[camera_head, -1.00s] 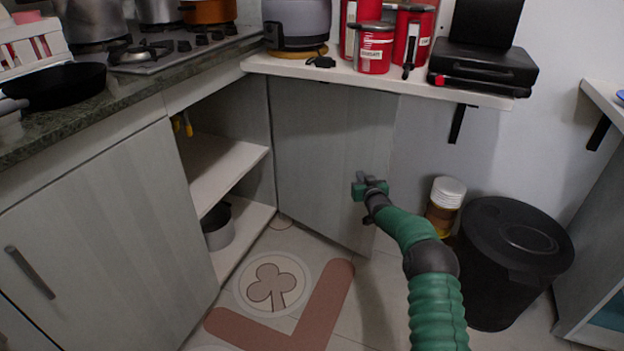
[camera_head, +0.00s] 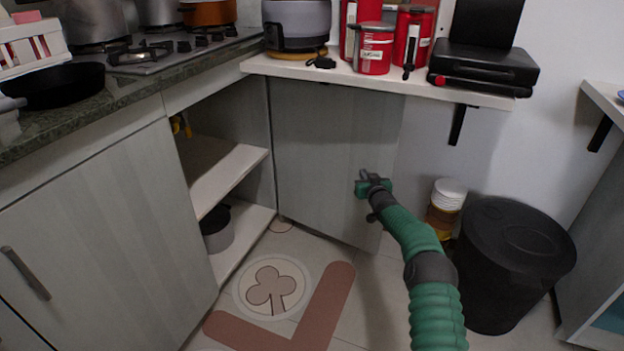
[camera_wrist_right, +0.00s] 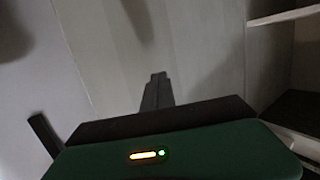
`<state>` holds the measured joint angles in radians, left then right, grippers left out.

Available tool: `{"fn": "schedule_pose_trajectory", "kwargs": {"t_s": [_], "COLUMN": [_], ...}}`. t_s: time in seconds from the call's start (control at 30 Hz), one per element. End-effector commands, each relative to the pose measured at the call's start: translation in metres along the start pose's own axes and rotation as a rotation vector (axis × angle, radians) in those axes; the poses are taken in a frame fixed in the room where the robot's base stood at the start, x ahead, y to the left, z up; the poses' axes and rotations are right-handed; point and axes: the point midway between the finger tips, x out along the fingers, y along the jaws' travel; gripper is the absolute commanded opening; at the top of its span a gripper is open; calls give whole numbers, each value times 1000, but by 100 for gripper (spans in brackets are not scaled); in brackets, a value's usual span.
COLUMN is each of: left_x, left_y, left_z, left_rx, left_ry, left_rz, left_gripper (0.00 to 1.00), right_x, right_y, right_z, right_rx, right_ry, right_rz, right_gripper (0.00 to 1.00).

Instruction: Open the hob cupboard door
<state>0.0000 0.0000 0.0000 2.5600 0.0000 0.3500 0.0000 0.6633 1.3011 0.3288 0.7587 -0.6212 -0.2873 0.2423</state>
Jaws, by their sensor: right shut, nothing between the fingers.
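The hob cupboard door (camera_head: 325,150) is swung wide open under the white counter end, showing the cupboard's inside. My right gripper (camera_head: 363,178) is in front of the door, near its right part, shut and empty. In the right wrist view the closed fingers (camera_wrist_right: 157,92) point at the pale door panel (camera_wrist_right: 185,40); whether they touch it I cannot tell. A dark bar (camera_wrist_right: 45,133), perhaps the door's handle, shows at the left of that view. My left gripper is not in view.
The open cupboard has a shelf (camera_head: 225,180) and a grey pot (camera_head: 217,232) at the bottom. A closed door with a handle (camera_head: 25,272) is at left. A black bin (camera_head: 515,265) and a white-lidded tub (camera_head: 447,196) stand right of my arm.

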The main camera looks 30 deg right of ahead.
Motion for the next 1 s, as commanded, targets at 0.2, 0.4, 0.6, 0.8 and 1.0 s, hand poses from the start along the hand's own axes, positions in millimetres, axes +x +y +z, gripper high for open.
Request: {"fn": "schedule_pose_trajectory", "kwargs": {"t_s": [0.2,0.4,0.6,0.8,1.0], "left_x": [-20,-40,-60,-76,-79], "left_y": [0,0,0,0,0], "left_z": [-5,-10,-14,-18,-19], "left_rx": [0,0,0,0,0], "left_ry": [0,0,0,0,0], "left_rz": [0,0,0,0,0], "left_gripper": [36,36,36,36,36], "right_x": [-20,-44,-68,-90,-99], "right_y": [-5,-6,-7,-9,-10], "right_z": [-2,2,7,12,17], "right_rx": [-1,0,1,0,1], "right_ry": [-3,-4,-4,-3,0], "right_rz": [-7,-2,-1,0,1], "right_gripper": [0,0,0,0,0]}}
